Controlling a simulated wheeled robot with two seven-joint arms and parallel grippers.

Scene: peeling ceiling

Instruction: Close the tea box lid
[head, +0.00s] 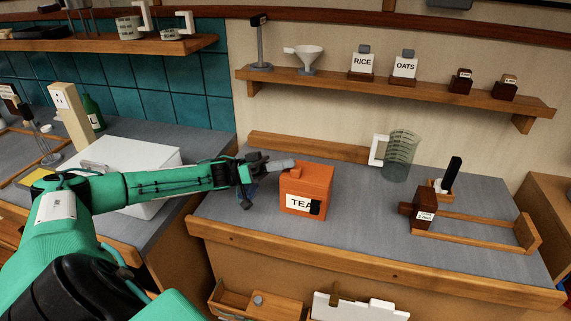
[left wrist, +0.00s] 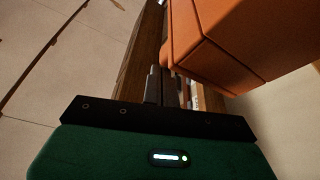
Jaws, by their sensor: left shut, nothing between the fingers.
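The orange tea box (head: 292,185) stands on the grey counter in the middle of the head view, with a white "TEA" label and a small black piece on its front. Its top looks flat, but I cannot tell how far the lid is open. My left gripper (head: 284,164) is shut and empty, its fingers pointing right at the box's upper left back edge; I cannot tell whether they touch it. In the left wrist view, the orange box (left wrist: 240,40) fills the upper right, beside the fingers (left wrist: 165,88). My right gripper is out of view.
A wall shelf (head: 400,95) with a funnel and labelled jars runs above the counter. A measuring cup (head: 400,155) stands right of the box, and a brown jar (head: 422,208) and wooden frame (head: 480,228) stand farther right. The counter between is clear.

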